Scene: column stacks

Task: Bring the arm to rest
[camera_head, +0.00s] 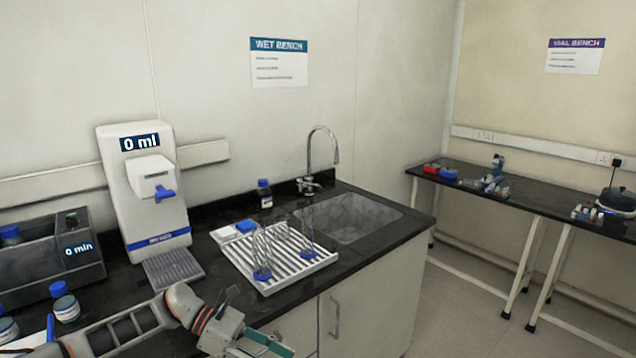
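My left arm comes in from the lower left, low in front of the wet bench (362,252). Its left gripper (262,346) is at the bottom edge of the head view, in front of the bench's front edge and below the drying rack. Its fingers are partly cut off by the frame, so I cannot tell whether they are open or shut. I see nothing clearly held in it. My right gripper is not in view.
A white dispenser (140,205) reading 0 ml and a dark bath (35,265) reading 0 min stand at the left. A white drying rack (295,277) holds clear glassware beside the sink (350,217). Jars (66,305) with blue lids stand near my arm.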

